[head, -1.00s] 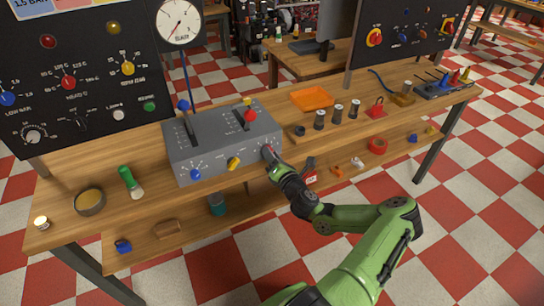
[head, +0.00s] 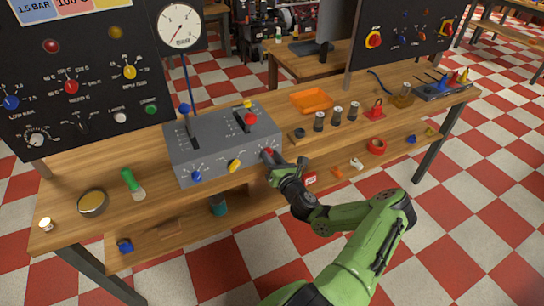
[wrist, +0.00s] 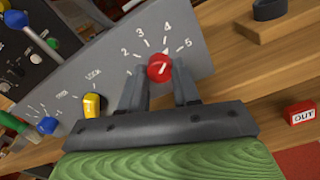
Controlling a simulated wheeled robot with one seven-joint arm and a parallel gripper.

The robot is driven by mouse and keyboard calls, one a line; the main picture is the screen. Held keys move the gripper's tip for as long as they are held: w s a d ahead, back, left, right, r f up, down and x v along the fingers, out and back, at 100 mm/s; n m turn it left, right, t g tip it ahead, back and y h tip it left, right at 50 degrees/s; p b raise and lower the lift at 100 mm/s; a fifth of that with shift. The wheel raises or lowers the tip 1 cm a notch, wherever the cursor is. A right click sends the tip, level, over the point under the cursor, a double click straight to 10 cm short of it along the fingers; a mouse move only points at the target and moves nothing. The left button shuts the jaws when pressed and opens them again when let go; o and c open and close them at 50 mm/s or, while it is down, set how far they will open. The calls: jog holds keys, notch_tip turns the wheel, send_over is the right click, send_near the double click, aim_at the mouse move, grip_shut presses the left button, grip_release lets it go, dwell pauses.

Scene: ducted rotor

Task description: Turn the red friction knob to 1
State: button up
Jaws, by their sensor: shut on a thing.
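The red friction knob (wrist: 158,70) sits at the right end of the grey box's (head: 225,140) front face. A short white mark on the knob points up and right, roughly toward the 4 to 5 side. My gripper (wrist: 162,88) is shut on the knob, with one dark finger on each side. In the head view the knob (head: 268,151) shows just past my gripper (head: 275,162), which comes in from the lower right.
A yellow knob (head: 234,166) and a blue knob (head: 196,176) are left of the red one on the same face. Blue-tipped and red-tipped levers (head: 250,118) stand on the box's top. A red OUT sign (wrist: 302,113) is on the lower shelf at right.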

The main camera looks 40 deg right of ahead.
jog(key=shift+f+n+b, duration=0.15)
jog(key=shift+n+b, duration=5.2)
jog(key=shift+n, duration=7.85)
jog(key=o, duration=1.1)
jog(key=shift+c, duration=0.2)
